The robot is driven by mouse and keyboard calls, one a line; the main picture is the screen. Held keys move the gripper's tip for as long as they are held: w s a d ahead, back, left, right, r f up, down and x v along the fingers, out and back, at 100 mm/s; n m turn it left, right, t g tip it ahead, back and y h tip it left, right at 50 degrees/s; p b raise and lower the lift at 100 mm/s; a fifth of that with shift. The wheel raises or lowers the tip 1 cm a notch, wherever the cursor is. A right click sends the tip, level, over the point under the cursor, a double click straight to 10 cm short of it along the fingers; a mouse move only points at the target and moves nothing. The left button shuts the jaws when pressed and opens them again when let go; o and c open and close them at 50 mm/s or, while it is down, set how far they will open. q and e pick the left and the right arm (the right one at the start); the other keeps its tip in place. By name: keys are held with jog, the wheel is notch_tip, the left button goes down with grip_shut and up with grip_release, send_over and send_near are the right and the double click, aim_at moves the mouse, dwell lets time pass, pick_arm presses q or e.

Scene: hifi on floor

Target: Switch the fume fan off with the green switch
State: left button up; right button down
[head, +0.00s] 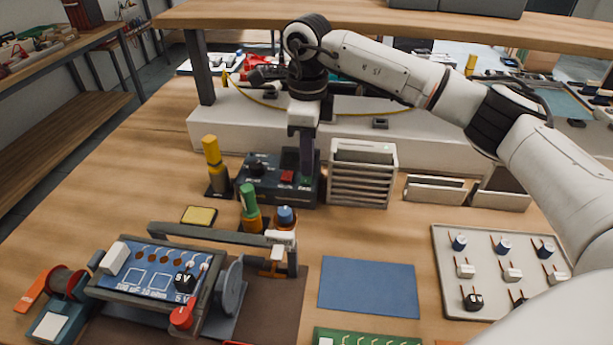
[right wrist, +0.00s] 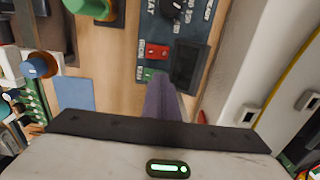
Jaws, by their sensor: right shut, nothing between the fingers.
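A dark control box (head: 262,190) stands on the bench with a black knob (head: 256,168) and a red switch (head: 287,177). In the right wrist view, the red switch (right wrist: 157,51) has a small green switch (right wrist: 150,74) beside it. My right gripper (head: 306,178) points down over the right part of the box, shut and empty. In the right wrist view its fingertips (right wrist: 160,82) are close beside the green switch, partly covering the panel there. I cannot tell whether they touch it. The green switch is hidden in the head view. My left gripper is out of view.
A white slatted box (head: 361,187) stands right of the control box. Yellow (head: 212,155) and green (head: 249,200) capped bottles and a blue-topped one (head: 286,216) stand left and in front. A blue mat (head: 368,287) lies clear nearby. A shelf crosses behind.

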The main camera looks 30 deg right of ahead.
jog(key=shift+f, duration=0.25)
jog(key=shift+r, duration=0.15)
notch_tip(320, 180, up, 7)
jog(key=p, duration=0.5)
dwell(0.6)
